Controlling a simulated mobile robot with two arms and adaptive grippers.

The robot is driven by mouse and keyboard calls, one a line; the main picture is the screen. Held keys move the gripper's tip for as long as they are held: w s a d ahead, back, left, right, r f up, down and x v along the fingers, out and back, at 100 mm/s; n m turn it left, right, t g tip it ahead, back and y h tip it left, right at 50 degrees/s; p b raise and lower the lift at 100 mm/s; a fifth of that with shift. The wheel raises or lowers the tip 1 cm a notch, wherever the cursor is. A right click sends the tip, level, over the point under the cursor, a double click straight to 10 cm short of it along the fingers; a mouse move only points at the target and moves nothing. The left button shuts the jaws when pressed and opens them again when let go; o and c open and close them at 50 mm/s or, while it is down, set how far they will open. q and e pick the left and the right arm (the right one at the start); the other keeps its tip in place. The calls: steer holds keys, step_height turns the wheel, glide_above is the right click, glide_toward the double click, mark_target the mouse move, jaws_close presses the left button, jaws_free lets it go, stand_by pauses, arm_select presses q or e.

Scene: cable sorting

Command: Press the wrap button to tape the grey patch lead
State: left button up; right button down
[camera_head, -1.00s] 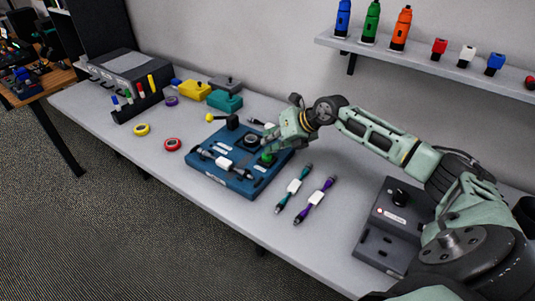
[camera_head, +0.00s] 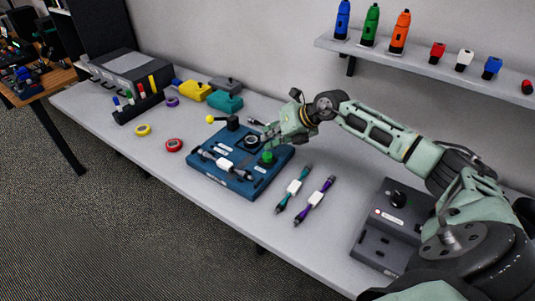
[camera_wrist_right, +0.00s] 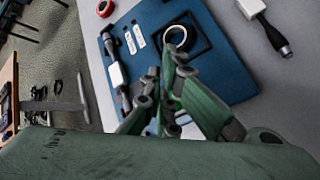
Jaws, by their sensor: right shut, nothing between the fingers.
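The blue wrapping fixture (camera_head: 240,186) stands on the bench in the head view. The grey patch lead (camera_head: 225,163), with a white label, lies across its left part; it also shows in the wrist view (camera_wrist_right: 117,75). The green wrap button (camera_head: 268,157) is on the fixture's right part. In the wrist view it is mostly hidden behind the fingers. My right gripper (camera_head: 271,138) is shut and empty, just above and behind the button, apart from it. Its fingers also show in the wrist view (camera_wrist_right: 160,95). My left gripper is not in view.
A teal cable (camera_head: 293,188) and a purple cable (camera_head: 315,203) lie right of the fixture. A dark grey box with a knob (camera_head: 399,198) stands further right. Red tape (camera_head: 174,145) and yellow tape (camera_head: 142,130) lie left. The bench between tape and fixture is clear.

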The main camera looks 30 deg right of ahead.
step_height(320, 180, up, 6)
steer(key=p, duration=0.3)
steer(key=shift+f+p, duration=0.1)
steer(key=shift+p, duration=0.3)
steer(key=shift+f, duration=0.1)
stand_by(0.4)
